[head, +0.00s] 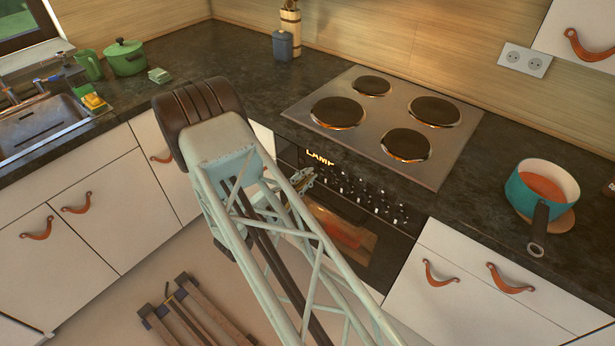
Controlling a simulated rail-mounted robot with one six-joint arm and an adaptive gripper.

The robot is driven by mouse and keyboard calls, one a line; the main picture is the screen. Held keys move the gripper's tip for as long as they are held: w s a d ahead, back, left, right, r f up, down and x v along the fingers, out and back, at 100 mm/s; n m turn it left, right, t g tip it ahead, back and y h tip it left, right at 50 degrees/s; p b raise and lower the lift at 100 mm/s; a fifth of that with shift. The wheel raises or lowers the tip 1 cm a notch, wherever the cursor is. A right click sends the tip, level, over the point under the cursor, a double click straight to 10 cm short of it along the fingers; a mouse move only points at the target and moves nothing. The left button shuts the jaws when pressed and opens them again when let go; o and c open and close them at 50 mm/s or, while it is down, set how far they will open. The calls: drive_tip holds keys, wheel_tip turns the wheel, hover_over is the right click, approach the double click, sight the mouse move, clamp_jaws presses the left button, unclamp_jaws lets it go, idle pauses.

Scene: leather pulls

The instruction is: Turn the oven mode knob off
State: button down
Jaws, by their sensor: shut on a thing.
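The oven (345,235) has a black front below the cooktop, with a lit display (320,157) and several small knobs (375,200) along its panel. My gripper (304,180) is small in the head view, at the left part of this panel, just below the display. It is shut on a knob there. The held knob is hidden by the gripper, so its pointer and setting cannot be read. My arm covers the left edge of the oven.
The cooktop (355,88) with round plates lies above the oven. A teal pot (527,200) stands on the counter at right, its handle toward the front edge. White drawers (465,282) with leather pulls flank the oven. A wooden rack-like object (190,310) is on the floor.

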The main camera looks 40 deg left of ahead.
drive_tip(key=n, duration=0.5)
drive_tip(key=shift+n+p, duration=0.35)
drive_tip(key=shift+n, duration=2.05)
drive_tip(key=c, duration=2.8)
unclamp_jaws()
drive_tip(key=shift+s, duration=0.15)
drive_tip(key=shift+s+a, duration=0.1)
drive_tip(key=shift+s, duration=5.75)
